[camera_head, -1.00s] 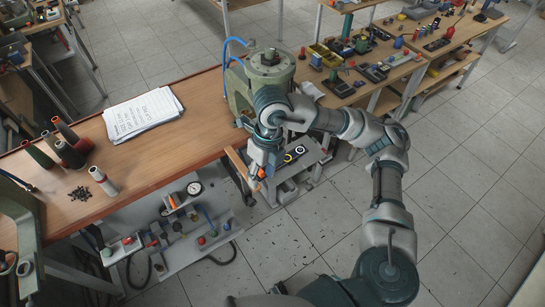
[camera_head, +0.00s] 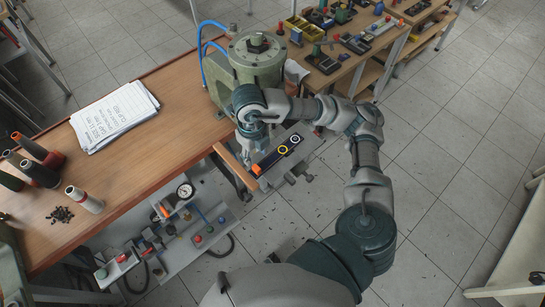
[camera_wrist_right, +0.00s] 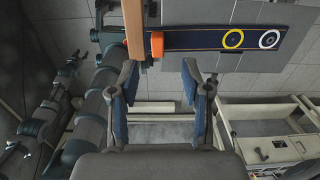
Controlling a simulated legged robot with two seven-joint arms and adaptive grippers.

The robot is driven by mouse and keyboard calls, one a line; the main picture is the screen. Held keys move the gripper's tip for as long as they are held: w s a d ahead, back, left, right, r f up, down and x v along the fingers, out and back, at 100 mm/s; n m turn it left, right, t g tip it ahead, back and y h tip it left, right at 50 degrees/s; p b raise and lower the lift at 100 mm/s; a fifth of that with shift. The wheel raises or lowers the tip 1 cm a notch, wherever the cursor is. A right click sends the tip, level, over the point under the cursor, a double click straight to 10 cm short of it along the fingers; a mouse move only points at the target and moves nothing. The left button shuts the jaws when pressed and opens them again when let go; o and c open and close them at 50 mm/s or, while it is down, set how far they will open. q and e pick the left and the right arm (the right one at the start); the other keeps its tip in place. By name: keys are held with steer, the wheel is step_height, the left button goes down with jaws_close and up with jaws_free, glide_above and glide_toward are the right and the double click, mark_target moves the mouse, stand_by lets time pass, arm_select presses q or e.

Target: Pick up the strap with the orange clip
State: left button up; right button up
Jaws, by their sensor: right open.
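The dark blue strap (camera_head: 269,160) lies flat on a grey plate (camera_head: 313,147) beside the table edge. It carries a yellow ring and a white ring, and its orange clip (camera_head: 257,169) is at the near left end. In the right wrist view the strap (camera_wrist_right: 195,39) runs across the top, with the orange clip (camera_wrist_right: 157,45) at its left end. My right gripper (camera_head: 250,150) is close to the clip end. In the wrist view my right gripper (camera_wrist_right: 160,78) is open and empty, its fingertips just below the clip and apart from it. My left gripper is not in view.
The wooden table (camera_head: 165,120) with paper sheets (camera_head: 115,115) and spools (camera_head: 40,160) is at left. A green machine (camera_head: 257,62) stands behind my right gripper. A pneumatic panel (camera_head: 205,238) sits low in front. Floor tiles are clear at right.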

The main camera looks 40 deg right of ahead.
mark_target(257, 167)
steer(key=shift+w+d+f, duration=0.1)
steer(key=shift+f, duration=1)
steer(key=f, duration=0.3)
steer(key=shift+s+a+f+p, duration=0.2)
steer(key=shift+f+p, duration=0.15)
steer(key=shift+f, duration=0.5)
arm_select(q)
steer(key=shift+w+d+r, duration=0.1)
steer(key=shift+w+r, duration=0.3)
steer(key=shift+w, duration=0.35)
arm_select(e)
jaws_close()
